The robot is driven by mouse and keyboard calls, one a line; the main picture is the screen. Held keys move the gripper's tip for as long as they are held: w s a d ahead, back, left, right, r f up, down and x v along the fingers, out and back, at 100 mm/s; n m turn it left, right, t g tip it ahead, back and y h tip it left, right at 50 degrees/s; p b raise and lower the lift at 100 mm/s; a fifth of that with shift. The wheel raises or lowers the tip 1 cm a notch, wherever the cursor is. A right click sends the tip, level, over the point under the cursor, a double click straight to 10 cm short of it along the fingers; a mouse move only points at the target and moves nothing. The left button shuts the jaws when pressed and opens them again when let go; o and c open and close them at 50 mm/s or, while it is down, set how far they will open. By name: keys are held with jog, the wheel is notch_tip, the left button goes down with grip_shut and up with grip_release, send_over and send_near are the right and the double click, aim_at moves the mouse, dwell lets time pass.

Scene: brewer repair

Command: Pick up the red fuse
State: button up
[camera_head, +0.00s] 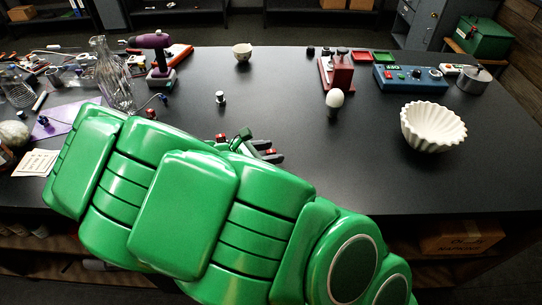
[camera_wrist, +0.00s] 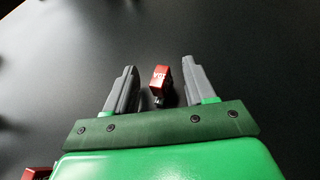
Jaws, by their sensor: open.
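A red fuse (camera_wrist: 160,78) with pale lettering on its top lies on the dark worktop between the two grey fingers of my gripper (camera_wrist: 159,66) in the wrist view. The fingers are open, with a gap on both sides of the fuse. In the head view my gripper (camera_head: 265,147) is low at the worktop, just beyond my green arm, and the red fuse (camera_head: 270,152) shows small between the fingers. A second red piece (camera_wrist: 38,173) is cut off at the lower left of the wrist view; it seems to be the red one (camera_head: 220,137) beside my arm.
A white bulb (camera_head: 334,98) stands right of my gripper, and a fluted white bowl (camera_head: 433,128) further right. A small metal-topped piece (camera_head: 220,98) stands beyond. A glass decanter (camera_head: 113,78) and a purple drill (camera_head: 158,55) are at the left. The middle worktop is mostly clear.

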jog(key=shift+x, duration=1.35)
jog(key=shift+c, duration=0.4)
grip_shut()
jog(key=shift+r, duration=0.15)
